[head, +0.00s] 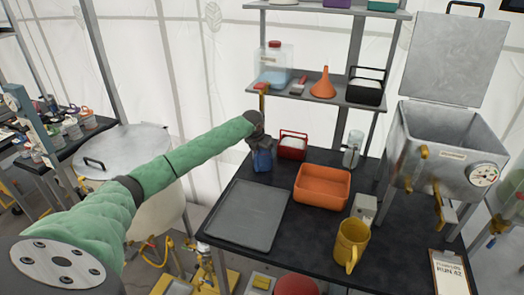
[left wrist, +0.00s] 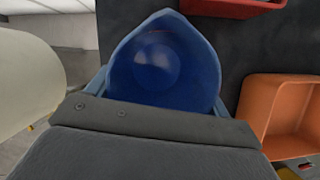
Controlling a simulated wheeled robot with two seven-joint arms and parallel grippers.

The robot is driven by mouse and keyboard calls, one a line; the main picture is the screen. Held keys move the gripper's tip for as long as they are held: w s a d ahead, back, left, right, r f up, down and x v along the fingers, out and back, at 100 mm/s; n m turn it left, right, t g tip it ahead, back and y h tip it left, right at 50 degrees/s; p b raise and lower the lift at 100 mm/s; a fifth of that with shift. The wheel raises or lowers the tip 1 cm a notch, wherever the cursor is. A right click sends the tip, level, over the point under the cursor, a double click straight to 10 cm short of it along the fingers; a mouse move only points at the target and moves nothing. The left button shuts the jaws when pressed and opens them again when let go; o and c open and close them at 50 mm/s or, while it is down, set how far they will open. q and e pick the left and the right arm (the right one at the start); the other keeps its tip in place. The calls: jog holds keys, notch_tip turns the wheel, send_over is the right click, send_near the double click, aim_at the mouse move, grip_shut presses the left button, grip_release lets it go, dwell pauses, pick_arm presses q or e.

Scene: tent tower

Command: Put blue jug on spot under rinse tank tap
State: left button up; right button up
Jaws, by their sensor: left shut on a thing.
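The blue jug (head: 262,160) is at the back left of the dark table. In the left wrist view I look down into the open, empty-looking jug (left wrist: 163,65). My left gripper (head: 261,143) is shut on it, with the fingers on either side of its body. I cannot tell whether its base touches the table. A cream round tank (head: 158,215) with a steel lid stands left of the table, and a steel box with taps (head: 450,145) stands at the right. Neither is clearly marked as the rinse tank. No marked spot shows clearly. My right gripper is out of view.
A grey tray (head: 247,214), an orange bin (head: 322,186), a red caddy (head: 292,146) and a yellow jug (head: 351,243) stand on the table (head: 300,250). A loaded shelf (head: 310,90) rises behind. A clipboard (head: 452,272) lies at the right.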

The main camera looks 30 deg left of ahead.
pick_arm(q)
jog(key=o, duration=1)
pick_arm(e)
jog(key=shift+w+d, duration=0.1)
pick_arm(q)
jog(key=shift+r, duration=0.15)
jog(key=b+v, duration=0.3)
jog(key=v, duration=0.3)
jog(key=shift+s+r, duration=0.3)
jog(key=shift+r, duration=0.35)
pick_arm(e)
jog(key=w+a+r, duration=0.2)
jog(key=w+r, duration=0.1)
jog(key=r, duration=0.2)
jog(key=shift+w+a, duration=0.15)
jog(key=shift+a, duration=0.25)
pick_arm(q)
jog(key=shift+s+f, duration=0.1)
jog(key=shift+f, duration=0.05)
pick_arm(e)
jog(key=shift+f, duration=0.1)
